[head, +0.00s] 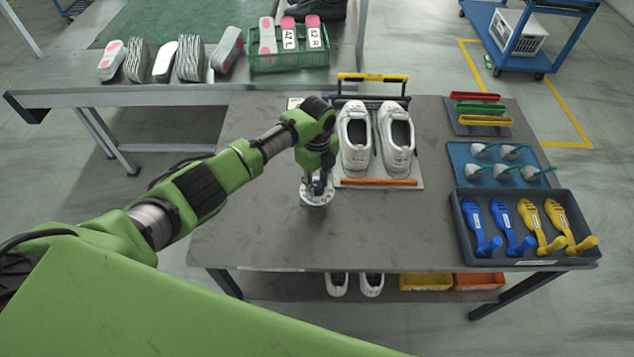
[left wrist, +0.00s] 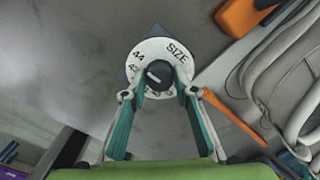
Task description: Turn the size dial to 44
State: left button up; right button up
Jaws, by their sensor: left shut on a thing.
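The size dial (head: 316,201) is a round white disc on the grey table, left of the white shoes. In the left wrist view the dial (left wrist: 151,49) shows the word SIZE, the number 44 at its upper left and a partly legible number below that. Its dark centre knob (left wrist: 160,72) carries a short pale mark. My left gripper (head: 318,184) reaches down onto the dial. In the left wrist view its fingers (left wrist: 160,82) are closed on either side of the knob. The lower part of the dial face is hidden by the fingers. My right gripper is out of view.
White shoes (head: 397,139) stand on a light board with an orange bar (head: 379,182), close right of the gripper. A dark tray (head: 459,222) with blue and yellow tools is at the right. The table's front left is bare.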

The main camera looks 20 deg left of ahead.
aim_at(317, 185)
pick_arm(q)
jog(key=shift+f, duration=0.1)
jog(key=o, duration=1.1)
jog(key=shift+r, duration=0.5)
notch_tip(317, 185, up, 11)
jog(key=shift+r, duration=0.1)
